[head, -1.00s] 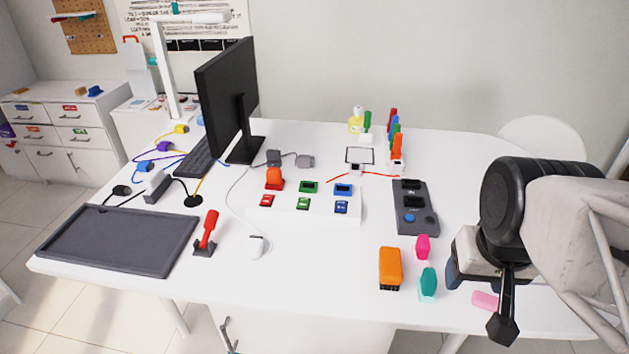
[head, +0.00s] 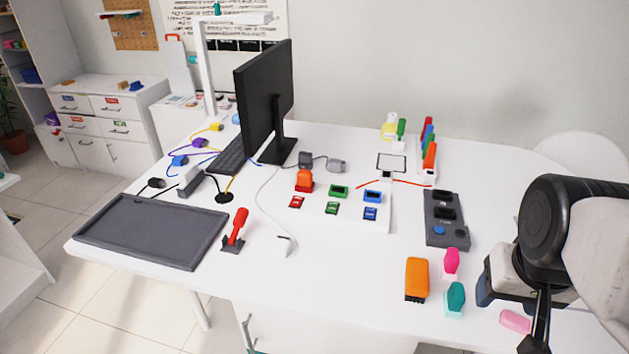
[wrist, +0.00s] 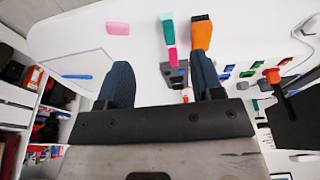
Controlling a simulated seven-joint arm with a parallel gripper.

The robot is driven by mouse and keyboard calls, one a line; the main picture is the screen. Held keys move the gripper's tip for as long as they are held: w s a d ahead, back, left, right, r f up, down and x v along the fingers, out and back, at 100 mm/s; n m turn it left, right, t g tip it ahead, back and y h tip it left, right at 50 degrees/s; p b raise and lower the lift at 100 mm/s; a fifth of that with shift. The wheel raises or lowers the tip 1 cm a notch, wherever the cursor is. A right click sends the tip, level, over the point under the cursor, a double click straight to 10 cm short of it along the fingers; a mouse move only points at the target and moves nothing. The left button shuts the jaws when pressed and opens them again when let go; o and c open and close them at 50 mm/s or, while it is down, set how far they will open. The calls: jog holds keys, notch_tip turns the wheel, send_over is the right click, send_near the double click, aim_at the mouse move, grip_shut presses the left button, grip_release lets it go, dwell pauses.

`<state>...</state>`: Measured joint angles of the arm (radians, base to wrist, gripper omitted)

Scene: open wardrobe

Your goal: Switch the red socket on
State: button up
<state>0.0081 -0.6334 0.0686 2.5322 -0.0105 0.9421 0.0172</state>
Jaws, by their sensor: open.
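The white socket panel (head: 350,212) lies mid-table with a red, a green and a blue socket in a row. An orange-red plug (head: 304,181) stands on the red socket and hides most of it. The red switch (head: 296,202) is in front of it, beside a green switch (head: 332,208) and a blue switch (head: 370,213). I cannot tell the switch's position. My gripper (wrist: 162,75) is open and empty, its two dark blue fingers apart. In the head view it is over the table's right front, far from the panel. The plug also shows in the wrist view (wrist: 272,75).
An orange block (head: 417,277), a teal piece (head: 456,297) and pink pieces lie near my gripper. A dark box with buttons (head: 446,221) is right of the panel. A red-handled lever (head: 237,228), a dark tray (head: 150,232) and a monitor (head: 264,100) stand left.

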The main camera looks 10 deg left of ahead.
jog(key=shift+w+a+r, duration=0.1)
jog(key=shift+w+r, duration=0.05)
jog(key=shift+w, duration=0.1)
jog(key=c, duration=0.7)
jog(key=shift+w+a+r+n, duration=0.25)
jog(key=shift+w+n, duration=0.05)
jog(key=shift+w, duration=0.25)
grip_shut()
jog(key=w+a+r+n+g, duration=0.1)
jog(key=w+a+r+n, duration=0.1)
jog(key=w+a+n, duration=0.55)
jog(key=w+a+r+n+g, duration=0.1)
jog(key=w+a+n, duration=0.1)
jog(key=w+a, duration=1)
jog(key=w+a+f+n+g, duration=0.1)
jog(key=w+a+f+n, duration=0.2)
jog(key=w+a, duration=0.4)
jog(key=w+a+f+n+g, duration=0.1)
jog(key=w+a+f+n, duration=0.3)
jog(key=w+a, duration=0.4)
jog(key=a+n, duration=0.1)
jog(key=a, duration=0.5)
jog(key=shift+w+a, duration=0.3)
jog(key=shift+a, duration=0.05)
jog(key=shift+f, duration=0.1)
